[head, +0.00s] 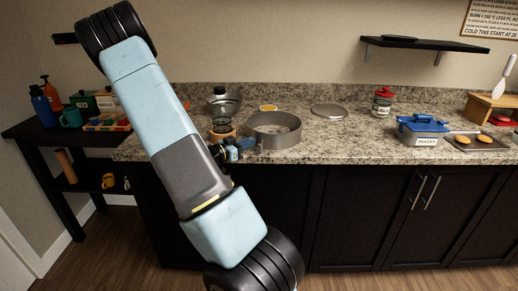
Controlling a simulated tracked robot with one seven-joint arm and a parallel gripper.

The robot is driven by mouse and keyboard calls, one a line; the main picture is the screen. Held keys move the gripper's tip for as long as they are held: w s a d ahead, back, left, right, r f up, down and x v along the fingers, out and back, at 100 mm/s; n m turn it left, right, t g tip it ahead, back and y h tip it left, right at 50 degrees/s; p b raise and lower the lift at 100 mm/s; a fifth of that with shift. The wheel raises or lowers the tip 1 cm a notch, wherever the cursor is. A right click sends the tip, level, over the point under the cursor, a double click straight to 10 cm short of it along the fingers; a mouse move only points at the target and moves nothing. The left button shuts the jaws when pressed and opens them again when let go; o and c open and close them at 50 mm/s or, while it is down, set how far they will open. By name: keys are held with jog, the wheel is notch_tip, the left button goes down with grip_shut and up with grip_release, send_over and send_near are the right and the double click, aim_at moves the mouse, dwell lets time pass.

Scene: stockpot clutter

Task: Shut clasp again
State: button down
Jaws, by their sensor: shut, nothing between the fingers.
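A wide grey metal ring (290,139), like the wall of a springform pan, stands on the granite counter. My gripper (250,146) is at its left front side, close to the wall, shut and empty. The gripper is small and partly behind my arm. I cannot tell whether it touches the ring. A clasp on the ring cannot be made out; that side is crowded by the gripper.
A round metal disc (329,111) lies behind the ring. A red-lidded jar (382,102) and a tray with buns (476,143) are to the right. Counter between ring and blue box is clear.

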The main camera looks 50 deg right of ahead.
aim_at(252, 156)
jog(key=shift+s, duration=0.1)
jog(key=shift+s+a, duration=0.35)
jog(key=shift+a, duration=0.15)
jog(key=shift+s, duration=0.15)
dwell(0.3)
jog(key=shift+s+a, duration=0.3)
jog(key=shift+s, duration=0.15)
jog(key=shift+s, duration=0.1)
jog(key=shift+s+a, duration=0.1)
jog(key=shift+s, duration=0.5)
jog(key=shift+s, duration=0.15)
